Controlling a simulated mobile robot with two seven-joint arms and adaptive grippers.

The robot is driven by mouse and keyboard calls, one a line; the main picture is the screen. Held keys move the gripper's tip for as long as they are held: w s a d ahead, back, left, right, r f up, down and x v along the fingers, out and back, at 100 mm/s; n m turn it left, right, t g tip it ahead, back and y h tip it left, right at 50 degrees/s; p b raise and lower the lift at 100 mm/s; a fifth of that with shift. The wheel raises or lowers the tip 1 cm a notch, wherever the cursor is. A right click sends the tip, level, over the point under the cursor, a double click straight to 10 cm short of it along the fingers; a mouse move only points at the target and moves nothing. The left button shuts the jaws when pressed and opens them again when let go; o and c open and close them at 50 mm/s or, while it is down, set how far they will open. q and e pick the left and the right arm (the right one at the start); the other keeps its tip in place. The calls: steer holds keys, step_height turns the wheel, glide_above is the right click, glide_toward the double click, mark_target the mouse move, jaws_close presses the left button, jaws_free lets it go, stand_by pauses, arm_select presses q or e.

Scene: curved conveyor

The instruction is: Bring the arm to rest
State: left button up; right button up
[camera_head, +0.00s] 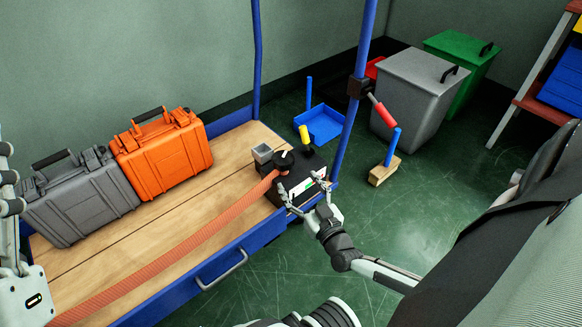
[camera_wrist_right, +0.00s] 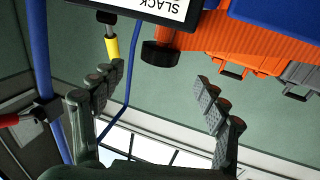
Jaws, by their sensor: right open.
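My right gripper (camera_head: 303,187) is open at the front of a black device (camera_head: 288,183) on the wooden workbench (camera_head: 150,235). Its fingers look close to a white label on the device; the head view does not show whether they touch. In the right wrist view, my right gripper (camera_wrist_right: 160,78) has its fingers wide apart with nothing between them. The device (camera_wrist_right: 150,8) is at the top there, its label reading "SLACK", beyond the fingertips. Parts of my left arm (camera_head: 25,295) show at the left edge; its gripper is out of view.
An orange strap (camera_head: 170,255) runs along the bench to the device. A grey case (camera_head: 80,200) and an orange case (camera_head: 165,155) stand at the back. A blue post (camera_head: 357,80) carries a red-handled lever (camera_head: 380,110). Grey (camera_head: 415,90) and green bins stand behind. Floor is clear in front.

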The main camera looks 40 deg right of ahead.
steer(key=shift+s+a, duration=0.15)
steer(key=shift+s, duration=0.65)
steer(key=shift+r, duration=0.1)
